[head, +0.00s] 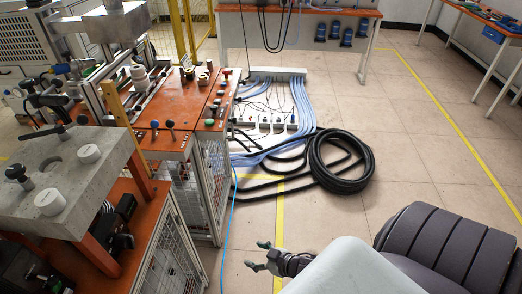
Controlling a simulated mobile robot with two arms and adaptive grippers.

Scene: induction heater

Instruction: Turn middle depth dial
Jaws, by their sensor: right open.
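The induction heater's orange panel (160,141) stands at the left. Small dials sit along its right side, one behind another: a near one (209,122), a middle one (213,107) and a far one (220,92). They are too small for me to read any marking or setting, and I cannot tell for sure which is the task's dial. My right gripper (259,255) is at the lower middle, over the floor, with its fingers apart and empty. It is to the right of the machine and well apart from the dials. My left gripper is not in view.
A grey block with white knobs (88,153) is at the near left. Black hose (340,160) lies coiled on the floor behind my right gripper. A power strip (265,122) with cables lies beyond the machine. A workbench (300,30) stands behind.

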